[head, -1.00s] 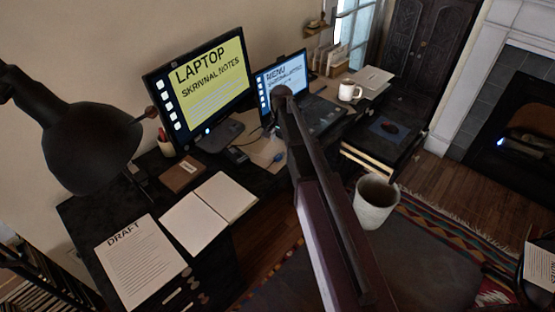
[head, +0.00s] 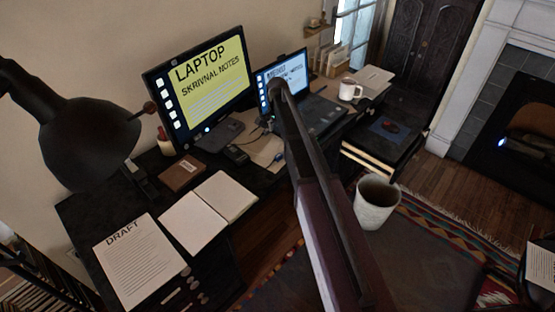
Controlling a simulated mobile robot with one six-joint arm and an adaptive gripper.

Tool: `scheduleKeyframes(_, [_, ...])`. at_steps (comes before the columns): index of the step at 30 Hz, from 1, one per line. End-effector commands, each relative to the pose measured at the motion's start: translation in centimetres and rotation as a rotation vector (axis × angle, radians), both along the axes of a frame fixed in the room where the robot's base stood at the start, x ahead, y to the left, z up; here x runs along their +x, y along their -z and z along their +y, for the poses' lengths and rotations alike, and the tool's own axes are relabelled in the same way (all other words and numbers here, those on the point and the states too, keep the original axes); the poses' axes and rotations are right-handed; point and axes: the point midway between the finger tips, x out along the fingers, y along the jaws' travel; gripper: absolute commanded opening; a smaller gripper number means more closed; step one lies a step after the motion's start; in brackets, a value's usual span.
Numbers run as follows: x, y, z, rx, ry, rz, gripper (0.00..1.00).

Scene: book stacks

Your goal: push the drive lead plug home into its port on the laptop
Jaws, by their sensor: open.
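The laptop (head: 325,114) stands open on the desk, its lit screen (head: 290,72) partly covered by my arm. My arm reaches from the lower middle up to the laptop's left side. My gripper (head: 268,124) is a small dark shape beside the laptop's left edge, mostly hidden by my arm; it is open. A small blue plug-like piece (head: 279,157) lies on the tan mat (head: 262,150) in front of the laptop. A black box (head: 237,154), perhaps the drive, lies left of it with a dark lead near it. The port and any plug at it are hidden.
A monitor (head: 209,84) stands left of the laptop. A white mug (head: 349,90) stands to its right.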

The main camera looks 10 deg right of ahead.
Motion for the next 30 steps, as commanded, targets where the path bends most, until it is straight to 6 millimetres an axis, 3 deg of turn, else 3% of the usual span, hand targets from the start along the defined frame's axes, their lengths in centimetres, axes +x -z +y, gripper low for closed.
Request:
scheduleKeyframes(21, [0.0, 6.0, -0.1, 0.0, 0.001, 0.0, 0.71])
scheduleKeyframes(30, [0.0, 7.6, -0.2, 0.0, 0.001, 0.0, 0.71])
